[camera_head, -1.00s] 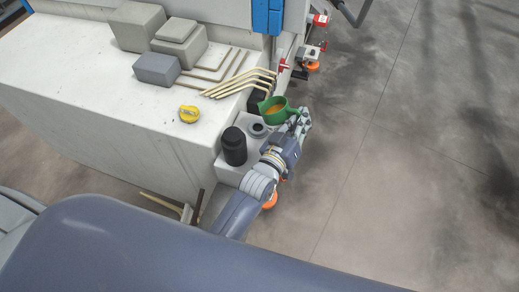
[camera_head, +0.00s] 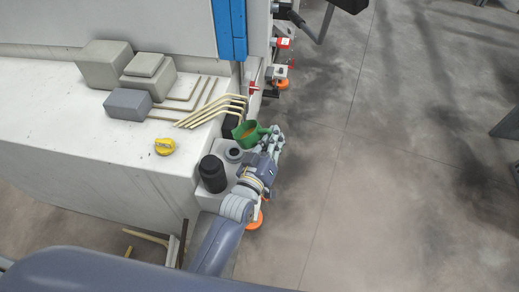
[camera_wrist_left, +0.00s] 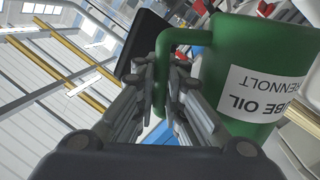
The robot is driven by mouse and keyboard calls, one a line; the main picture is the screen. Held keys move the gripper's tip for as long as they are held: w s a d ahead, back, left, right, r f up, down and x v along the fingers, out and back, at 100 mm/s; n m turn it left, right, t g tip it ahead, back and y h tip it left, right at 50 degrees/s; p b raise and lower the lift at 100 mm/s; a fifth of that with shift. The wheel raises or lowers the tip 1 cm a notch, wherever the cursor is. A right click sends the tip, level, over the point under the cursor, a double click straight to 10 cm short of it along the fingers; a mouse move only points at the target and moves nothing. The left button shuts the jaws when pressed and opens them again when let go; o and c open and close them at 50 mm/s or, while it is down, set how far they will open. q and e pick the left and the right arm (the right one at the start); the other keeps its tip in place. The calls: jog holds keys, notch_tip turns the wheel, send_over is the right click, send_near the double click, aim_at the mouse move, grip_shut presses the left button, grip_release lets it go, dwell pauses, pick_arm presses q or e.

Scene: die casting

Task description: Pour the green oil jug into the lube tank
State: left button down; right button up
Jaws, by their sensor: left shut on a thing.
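The green oil jug (camera_head: 245,133) is held up beside the machine, over the near corner by the lube tank. Amber oil shows in its mouth. My left gripper (camera_head: 272,137) is shut on the jug's handle, to the right of the body. In the left wrist view the jug (camera_wrist_left: 240,60) fills the right side with its "LUBE OIL" label upside down, and the gripper fingers (camera_wrist_left: 170,95) close around the handle. The jug looks somewhat tilted; no oil stream is visible. My right gripper is out of view.
A black cylinder (camera_head: 212,173) stands left of the opening. A yellow cap (camera_head: 165,146) lies on the white machine top (camera_head: 110,170). Bent cream pipes (camera_head: 215,113) and grey blocks (camera_head: 140,75) are behind. Open floor (camera_head: 400,190) lies to the right.

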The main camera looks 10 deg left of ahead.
pick_arm(q)
jog(key=shift+r, duration=0.1)
dwell(0.3)
jog(key=shift+r+n+p, duration=0.25)
jog(key=shift+n+p, duration=0.05)
jog(key=shift+w+a, duration=0.1)
dwell(0.4)
jog(key=shift+a+r+n+p, duration=0.2)
jog(key=shift+n+p, duration=0.15)
jog(key=shift+n, duration=0.15)
